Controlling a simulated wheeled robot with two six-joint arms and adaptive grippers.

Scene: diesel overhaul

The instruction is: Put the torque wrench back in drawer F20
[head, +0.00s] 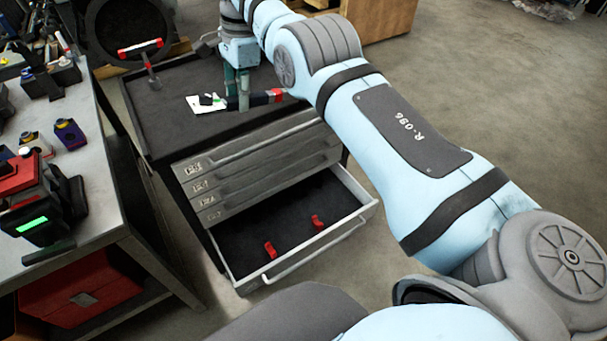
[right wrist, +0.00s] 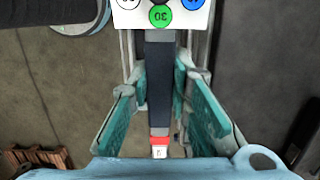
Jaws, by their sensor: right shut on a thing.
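The torque wrench (head: 266,97) has a dark handle with a red band near one end. My right gripper (head: 240,92) is shut on it, just over the top of the tool cart. In the right wrist view, the dark handle (right wrist: 160,90) runs between the teal finger pads, with its red band toward the wrist. The wrench's other end is hard to make out near a white card (head: 207,104). The lowest visible drawer (head: 318,237) is pulled open, with two red holders (head: 269,249) (head: 317,221) on its dark floor. Its label is not readable. My left gripper is not in view.
Closed drawers (head: 255,165) sit above the open one. A grey workbench (head: 95,195) with several devices stands close on the left. The floor (head: 480,90) to the right is clear.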

